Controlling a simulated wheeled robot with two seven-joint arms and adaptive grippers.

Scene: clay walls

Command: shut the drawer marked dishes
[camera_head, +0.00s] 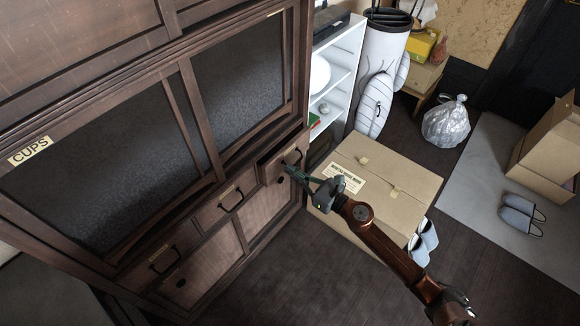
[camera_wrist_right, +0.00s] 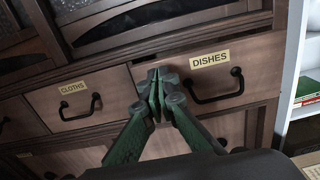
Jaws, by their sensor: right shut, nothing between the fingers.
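The drawer marked dishes (camera_head: 270,171) is the rightmost of the row of drawers in the dark wooden cabinet. Its front stands a little out from the cabinet. In the right wrist view, the drawer front (camera_wrist_right: 262,60) shows a DISHES label and a black bar handle (camera_wrist_right: 215,90). My right gripper (camera_head: 288,169) is shut and empty at this front. In the wrist view, the closed fingertips (camera_wrist_right: 157,78) lie over the drawer's left part, left of the handle. I cannot tell whether they touch the wood. My left gripper is not in view.
The CLOTHS drawer (camera_wrist_right: 75,103) is just left, with its own handle. A cardboard box (camera_head: 385,185) stands on the floor below my right arm. A white shelf (camera_head: 340,75) stands beside the cabinet. Slippers (camera_head: 522,214) lie on a grey mat at the right.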

